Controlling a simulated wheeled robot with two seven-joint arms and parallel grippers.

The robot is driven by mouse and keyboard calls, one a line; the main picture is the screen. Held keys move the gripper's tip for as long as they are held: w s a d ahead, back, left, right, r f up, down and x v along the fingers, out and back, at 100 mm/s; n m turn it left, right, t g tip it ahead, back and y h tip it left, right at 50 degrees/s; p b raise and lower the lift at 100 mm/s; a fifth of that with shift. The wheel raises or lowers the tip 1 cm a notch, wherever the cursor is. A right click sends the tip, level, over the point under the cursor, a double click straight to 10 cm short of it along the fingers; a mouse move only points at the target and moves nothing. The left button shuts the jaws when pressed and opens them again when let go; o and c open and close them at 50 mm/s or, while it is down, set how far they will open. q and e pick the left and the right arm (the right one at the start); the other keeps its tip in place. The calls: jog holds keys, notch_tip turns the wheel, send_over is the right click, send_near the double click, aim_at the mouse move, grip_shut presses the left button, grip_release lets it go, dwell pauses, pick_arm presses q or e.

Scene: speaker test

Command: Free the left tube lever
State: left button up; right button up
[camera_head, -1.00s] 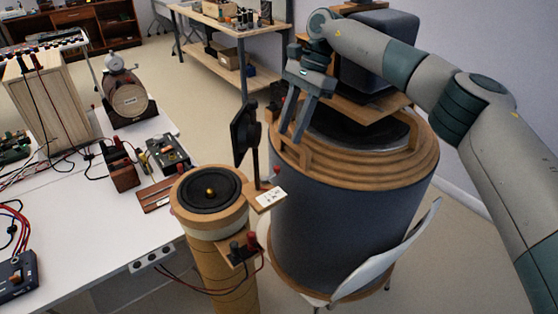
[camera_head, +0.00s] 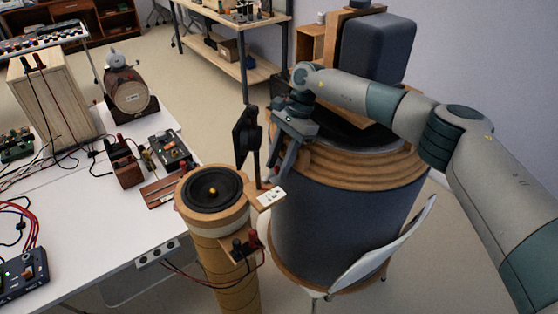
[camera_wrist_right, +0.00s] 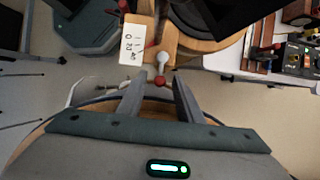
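The cardboard tube (camera_head: 222,262) stands upright in front of the table, with a black speaker cone (camera_head: 211,190) facing up in its wooden top. A small wooden tab with a white label card (camera_head: 270,197) sticks out from its right side. In the right wrist view a small lever with a red ball end (camera_wrist_right: 160,80) and a paler ball (camera_wrist_right: 163,58) sits beside the label card (camera_wrist_right: 136,42). My right gripper (camera_head: 271,176) points down by the tab. Its fingers (camera_wrist_right: 158,84) are apart, with the red ball between or just beyond their tips; contact cannot be told. My left gripper is not in view.
A black disc on a post (camera_head: 244,133) rises close left of my right gripper. Red and black terminals (camera_head: 245,245) with wires are on the tube's side.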

jog(key=shift+c, duration=0.4)
grip_shut()
